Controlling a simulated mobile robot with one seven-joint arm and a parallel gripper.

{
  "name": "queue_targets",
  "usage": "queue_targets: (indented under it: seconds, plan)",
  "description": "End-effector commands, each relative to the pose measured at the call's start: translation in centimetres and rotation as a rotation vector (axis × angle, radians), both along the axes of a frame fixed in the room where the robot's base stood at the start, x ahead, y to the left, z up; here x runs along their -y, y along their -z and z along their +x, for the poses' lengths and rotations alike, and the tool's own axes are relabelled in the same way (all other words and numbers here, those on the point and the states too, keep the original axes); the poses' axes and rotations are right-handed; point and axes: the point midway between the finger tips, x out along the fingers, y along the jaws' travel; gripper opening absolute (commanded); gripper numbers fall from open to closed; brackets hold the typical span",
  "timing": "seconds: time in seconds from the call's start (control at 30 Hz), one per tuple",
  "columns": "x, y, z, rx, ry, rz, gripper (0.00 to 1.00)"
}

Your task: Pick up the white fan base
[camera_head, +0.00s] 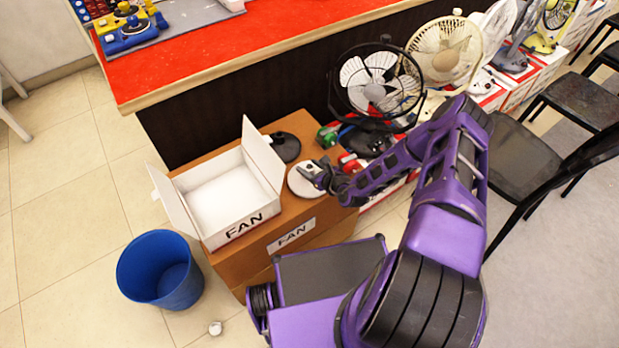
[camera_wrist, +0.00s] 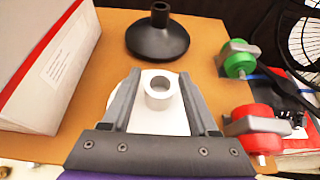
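The white fan base (camera_head: 302,186) is a round disc with a short hollow post, lying on the brown cardboard box. In the wrist view the white fan base (camera_wrist: 160,121) sits between the fingers of my gripper (camera_wrist: 160,77). The fingers are open, one on each side of the post, with a visible gap to it. The fingers hide parts of the disc's sides. In the head view my gripper (camera_head: 317,175) is over the base and covers its right part. I cannot tell the exact height of the fingers.
A black fan base (camera_wrist: 158,38) lies just beyond the white one. An open white box (camera_head: 222,196) marked FAN stands to the left. Green (camera_wrist: 238,60) and red (camera_wrist: 252,124) parts lie to the right. A blue bin (camera_head: 160,270) stands on the floor.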

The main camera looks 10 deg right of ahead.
Motion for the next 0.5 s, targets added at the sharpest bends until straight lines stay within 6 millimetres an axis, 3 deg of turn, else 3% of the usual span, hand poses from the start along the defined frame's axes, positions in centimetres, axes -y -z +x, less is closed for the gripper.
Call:
queue_targets:
  seconds: [0.03, 0.3, 0.5]
  plan:
    - [0.01, 0.0, 0.0, 0.0, 0.0, 0.0, 0.49]
    - [0.02, -0.02, 0.0, 0.0, 0.0, 0.0, 0.0]
    - [0.03, -0.02, -0.01, 0.0, 0.0, 0.0, 0.0]
